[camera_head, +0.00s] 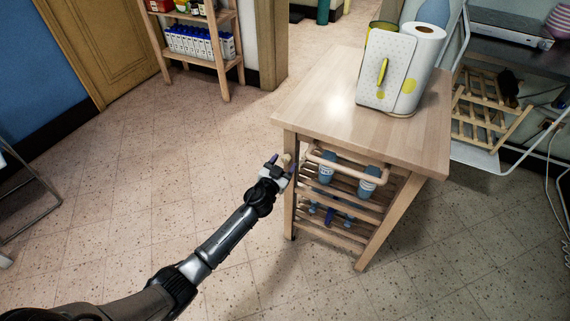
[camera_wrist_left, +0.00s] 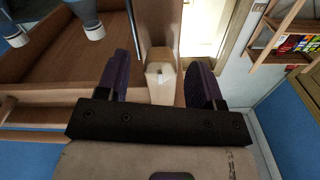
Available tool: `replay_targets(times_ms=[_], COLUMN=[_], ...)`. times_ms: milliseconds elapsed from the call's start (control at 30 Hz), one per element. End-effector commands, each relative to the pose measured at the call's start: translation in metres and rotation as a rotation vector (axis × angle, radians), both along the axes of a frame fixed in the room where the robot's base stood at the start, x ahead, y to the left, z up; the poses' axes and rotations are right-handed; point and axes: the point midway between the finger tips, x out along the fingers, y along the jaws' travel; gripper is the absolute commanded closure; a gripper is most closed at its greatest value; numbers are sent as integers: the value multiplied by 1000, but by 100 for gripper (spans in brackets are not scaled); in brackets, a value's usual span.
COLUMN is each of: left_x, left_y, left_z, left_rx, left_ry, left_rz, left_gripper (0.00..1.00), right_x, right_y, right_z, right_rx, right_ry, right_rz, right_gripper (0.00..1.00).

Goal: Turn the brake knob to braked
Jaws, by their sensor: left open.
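The brake knob is a pale, cream-coloured block (camera_wrist_left: 161,68) in the left wrist view, standing between the two purple fingers of my left gripper (camera_wrist_left: 160,82). Gaps show on both sides of it, so the fingers are around it but do not appear to touch it. In the head view my left gripper (camera_head: 282,164) is at the near left corner of the wooden cart (camera_head: 318,108), just below its top. There the knob is small and partly hidden by the fingers. Whether it is set to braked cannot be told. My right gripper is not in view.
A stocked wooden shelf (camera_head: 225,92) stands at the back. The floor left of the cart is clear.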

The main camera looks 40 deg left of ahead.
Motion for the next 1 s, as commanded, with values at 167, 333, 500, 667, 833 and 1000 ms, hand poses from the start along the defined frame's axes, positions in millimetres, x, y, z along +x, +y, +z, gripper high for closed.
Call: replay_targets(times_ms=[167, 333, 500, 667, 833, 1000], left_x=[12, 15, 15, 15, 14, 14], left_y=[3, 4, 4, 4, 4, 4], left_z=[0, 0, 1, 1, 0, 0], left_rx=[1, 1, 1, 1, 1, 1], left_ry=[0, 0, 0, 0, 0, 0], left_rz=[0, 0, 0, 0, 0, 1], left_gripper=[39, 39, 39, 50, 66, 82], right_x=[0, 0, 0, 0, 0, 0], right_y=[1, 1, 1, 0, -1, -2], right_z=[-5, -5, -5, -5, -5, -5], right_rx=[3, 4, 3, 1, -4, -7], right_ry=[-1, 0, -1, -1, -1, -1], right_rz=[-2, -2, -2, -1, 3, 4], right_gripper=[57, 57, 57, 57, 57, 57])
